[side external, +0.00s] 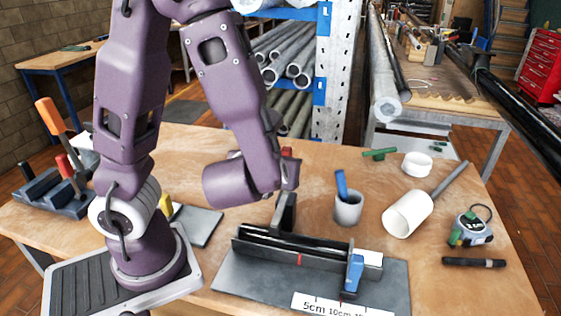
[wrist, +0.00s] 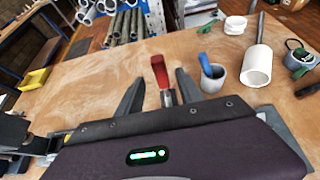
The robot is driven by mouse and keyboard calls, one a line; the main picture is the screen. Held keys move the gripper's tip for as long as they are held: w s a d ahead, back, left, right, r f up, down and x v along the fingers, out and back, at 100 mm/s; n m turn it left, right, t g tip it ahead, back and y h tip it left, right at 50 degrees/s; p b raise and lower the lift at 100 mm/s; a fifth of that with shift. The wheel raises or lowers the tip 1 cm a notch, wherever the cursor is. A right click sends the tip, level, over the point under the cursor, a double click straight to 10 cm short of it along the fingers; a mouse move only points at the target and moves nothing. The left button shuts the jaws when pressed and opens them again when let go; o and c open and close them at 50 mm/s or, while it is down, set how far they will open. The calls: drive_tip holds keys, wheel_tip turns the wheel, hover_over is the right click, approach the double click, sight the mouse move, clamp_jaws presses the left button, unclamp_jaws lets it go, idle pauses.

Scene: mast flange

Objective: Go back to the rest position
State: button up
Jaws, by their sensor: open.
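My gripper (side external: 284,212) is over the workbench (side external: 440,290), just behind the dark fixture (side external: 300,250) with the blue clamp (side external: 354,272). In the wrist view its two dark fingers (wrist: 160,78) stand wide apart. A red-handled tool (wrist: 159,72) shows between them in that picture; I cannot tell how far it is from the fingers. I see nothing held. In the side view only a bit of red (side external: 287,152) shows behind my wrist.
Right of my gripper stand a grey cup (side external: 348,208) with a blue-handled tool, a white pipe (side external: 408,214), a white ring (side external: 417,164) and a tape measure (side external: 471,230). A tool holder (side external: 50,190) is at the left.

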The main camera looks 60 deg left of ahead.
drive_tip(key=s+a+r+n+g+h, duration=0.1)
drive_tip(key=s+a+n+g+h, duration=0.15)
drive_tip(key=s+n+g, duration=0.85)
drive_tip(key=s+d+r+n+t+h, duration=0.1)
drive_tip(key=d+r+n+t+h, duration=0.4)
drive_tip(key=n, duration=1.1)
drive_tip(key=d+t+h, duration=0.1)
drive_tip(key=d+t, duration=0.1)
drive_tip(key=d, duration=0.1)
drive_tip(key=shift+s+d+r+t, duration=0.25)
drive_tip(key=shift+d+r+t, duration=0.05)
drive_tip(key=shift+r+t, duration=0.1)
